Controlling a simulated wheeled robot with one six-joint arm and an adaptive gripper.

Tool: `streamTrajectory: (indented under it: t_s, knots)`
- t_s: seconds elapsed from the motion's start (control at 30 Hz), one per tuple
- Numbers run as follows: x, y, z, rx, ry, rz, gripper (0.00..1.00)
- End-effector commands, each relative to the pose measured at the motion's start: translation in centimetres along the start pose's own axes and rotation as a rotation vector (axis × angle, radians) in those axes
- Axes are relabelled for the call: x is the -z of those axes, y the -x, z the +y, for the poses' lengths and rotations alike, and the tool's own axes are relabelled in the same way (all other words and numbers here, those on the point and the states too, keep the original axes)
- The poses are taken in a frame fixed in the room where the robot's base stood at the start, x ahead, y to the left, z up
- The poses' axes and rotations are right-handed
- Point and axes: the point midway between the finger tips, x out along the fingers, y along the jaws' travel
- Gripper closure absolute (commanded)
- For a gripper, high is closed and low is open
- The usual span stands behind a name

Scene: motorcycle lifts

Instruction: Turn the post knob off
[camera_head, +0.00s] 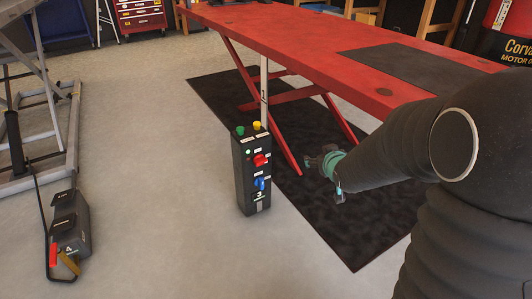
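The black control post (256,178) stands upright on the floor near the middle of the view. Its front carries a red knob (261,160) and, below it, a blue knob (259,184). A green button (240,130) and a yellow button (257,126) sit on its top. A number 3 shows low on its front. My gripper (325,172) is to the right of the post, apart from it, over the dark mat. It is small and dark, and its finger opening cannot be made out. The way the knobs are turned is too small to tell.
A red lift table (290,35) stands behind the post, on crossed red legs over a black mat (300,205). A grey lift frame (50,130) and a black pedal unit (70,230) are at the left. The floor left of the post is clear.

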Motion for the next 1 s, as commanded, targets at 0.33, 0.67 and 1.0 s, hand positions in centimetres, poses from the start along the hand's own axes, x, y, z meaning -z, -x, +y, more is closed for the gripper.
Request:
streamTrajectory:
  t_s: [0.33,0.67,1.0]
  knots:
    - [-3.1,-9.4,-5.1,0.166,0.028,0.238,0.21]
    - [-8.3,-13.0,-10.3,0.326,-0.033,0.454,0.21]
    - [-10.2,-13.4,-12.1,0.382,-0.075,0.542,0.21]
